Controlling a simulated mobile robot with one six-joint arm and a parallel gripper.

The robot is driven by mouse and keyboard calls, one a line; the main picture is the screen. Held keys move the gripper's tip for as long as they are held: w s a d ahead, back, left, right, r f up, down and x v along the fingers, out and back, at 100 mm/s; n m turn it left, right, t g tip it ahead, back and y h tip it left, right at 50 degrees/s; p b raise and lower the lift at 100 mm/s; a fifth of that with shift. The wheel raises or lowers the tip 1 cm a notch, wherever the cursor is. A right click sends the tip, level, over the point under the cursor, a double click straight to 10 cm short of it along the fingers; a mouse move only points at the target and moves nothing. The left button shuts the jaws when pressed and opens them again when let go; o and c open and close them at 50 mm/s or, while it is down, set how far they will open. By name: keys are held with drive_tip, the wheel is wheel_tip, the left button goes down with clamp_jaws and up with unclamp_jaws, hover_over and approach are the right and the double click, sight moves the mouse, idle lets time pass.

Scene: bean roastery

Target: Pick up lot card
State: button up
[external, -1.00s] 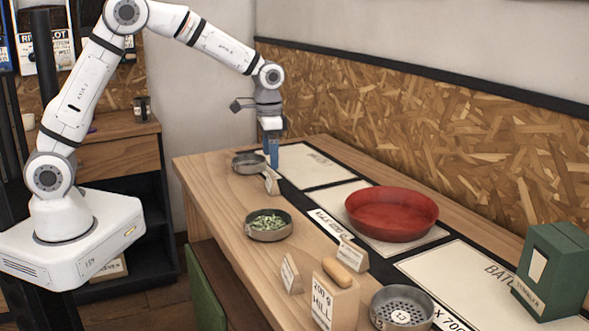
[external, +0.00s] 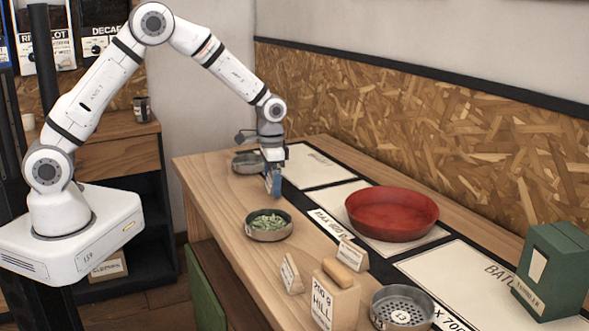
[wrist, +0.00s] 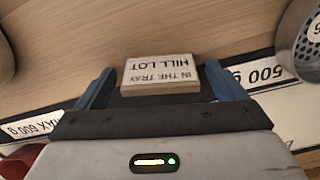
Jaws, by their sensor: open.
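The lot card is a small pale wooden card (wrist: 160,75) with dark lettering that reads "HILL LOT" and "IN THE TRAY", upside down in the wrist view. It lies between the two blue fingers of my gripper (wrist: 160,90), with a gap visible at each side. In the external view my open gripper (external: 273,186) is low over the table's far left part, beside a small metal dish (external: 246,163). The card is mostly or wholly hidden behind the fingers there.
A metal dish of green beans (external: 268,225) stands nearer the camera. A red bowl (external: 392,214) stands on a white sheet to the right. Other small cards (external: 291,275), a perforated dish (external: 402,308) and a green box (external: 553,270) stand further along the wooden table (external: 225,215).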

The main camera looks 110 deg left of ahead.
drive_tip(key=shift+c, duration=0.3)
drive_tip(key=c, duration=1)
wheel_tip(320, 180, up, 10)
drive_tip(key=shift+r+b, duration=0.1)
drive_tip(key=shift+b, duration=0.45)
